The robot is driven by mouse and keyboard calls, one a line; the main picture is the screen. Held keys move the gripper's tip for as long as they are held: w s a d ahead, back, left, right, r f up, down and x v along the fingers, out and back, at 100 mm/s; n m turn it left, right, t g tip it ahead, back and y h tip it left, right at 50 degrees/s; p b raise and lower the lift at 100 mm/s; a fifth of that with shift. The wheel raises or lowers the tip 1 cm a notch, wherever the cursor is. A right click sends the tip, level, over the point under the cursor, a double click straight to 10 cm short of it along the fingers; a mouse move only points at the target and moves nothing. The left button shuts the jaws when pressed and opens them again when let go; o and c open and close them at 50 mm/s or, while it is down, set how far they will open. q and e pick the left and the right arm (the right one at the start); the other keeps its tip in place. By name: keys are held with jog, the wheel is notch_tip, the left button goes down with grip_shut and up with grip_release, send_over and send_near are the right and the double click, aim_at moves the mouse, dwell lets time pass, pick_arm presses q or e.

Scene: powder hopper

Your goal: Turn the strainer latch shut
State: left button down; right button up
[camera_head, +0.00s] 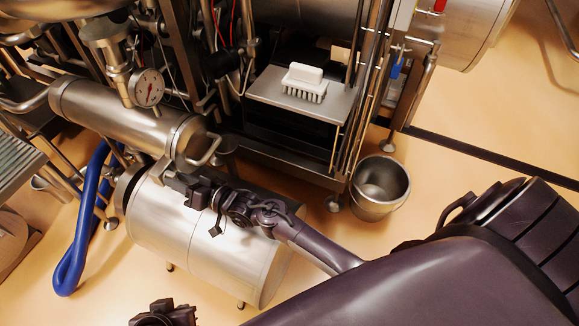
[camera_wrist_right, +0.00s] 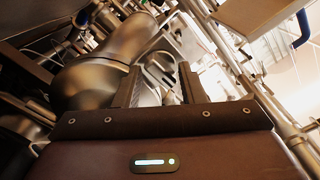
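The strainer (camera_head: 120,112) is a horizontal steel cylinder with a gauge on top, at the left of the head view. Its latch (camera_head: 206,152) is a bent metal loop at the right end cap. In the right wrist view the latch (camera_wrist_right: 158,72) shows as a loop in the gap between my fingers. My right gripper (camera_head: 172,178) is just below that end cap; in the wrist view its fingers (camera_wrist_right: 162,88) stand apart, open. Whether a finger touches the loop is unclear. My left gripper (camera_head: 165,314) shows only partly at the bottom edge; its fingers are not clear.
A large steel drum (camera_head: 205,235) lies under my right gripper. A blue hose (camera_head: 72,245) hangs at the left. A white brush (camera_head: 304,82) sits on a shelf, and a steel bucket (camera_head: 380,188) stands on the floor. Pipes and frame bars crowd the back.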

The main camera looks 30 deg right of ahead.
jog(key=s+d+f+n+g+h+p, duration=0.1)
jog(key=s+d+f+g+h, duration=0.2)
jog(key=s, duration=0.5)
jog(key=s+d+f+g+h+p, duration=0.2)
jog(key=s+d+g, duration=0.3)
jog(key=s+d, duration=0.3)
jog(key=s+d+f+n+g+h+p, duration=0.1)
jog(key=s+d+f+g+h, duration=0.2)
jog(key=s+d, duration=0.3)
jog(key=shift+s+d+f+n+g+h+p, duration=0.3)
jog(key=shift+s+f+g+h+p, duration=0.1)
jog(key=shift+s+h, duration=0.5)
